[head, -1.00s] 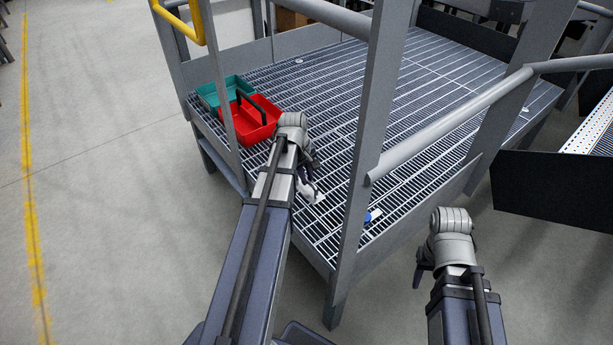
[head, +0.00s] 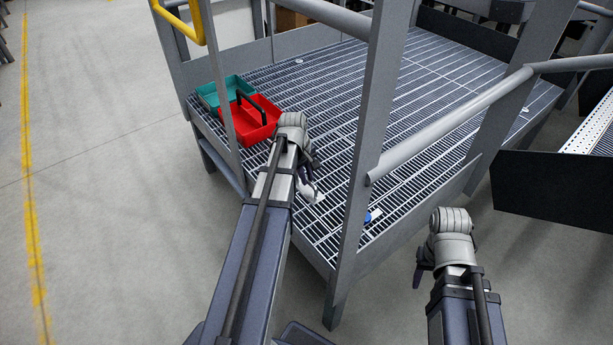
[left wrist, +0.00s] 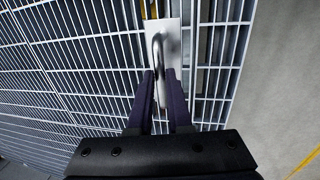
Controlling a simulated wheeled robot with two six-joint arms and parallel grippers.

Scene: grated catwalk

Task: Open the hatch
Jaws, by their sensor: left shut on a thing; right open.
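The hatch's edges cannot be made out clearly in the catwalk grating (head: 400,95). In the left wrist view a curved metal handle (left wrist: 158,45) stands on a pale plate (left wrist: 174,35) set on the bars. My left gripper (left wrist: 162,78) is shut on this handle, one dark finger on each side; the fingers hide part of it. In the head view the left gripper (head: 309,182) is low over the near left part of the grating, beside the small pale plate (head: 320,197). My right gripper (head: 424,268) is open and empty, in front of the platform, outside its railing.
A red open toolbox (head: 255,125) and a teal one (head: 228,88) stand on the grating's left edge. A grey post (head: 358,165) and sloping handrail (head: 450,122) stand between my arms. Bare floor is at left.

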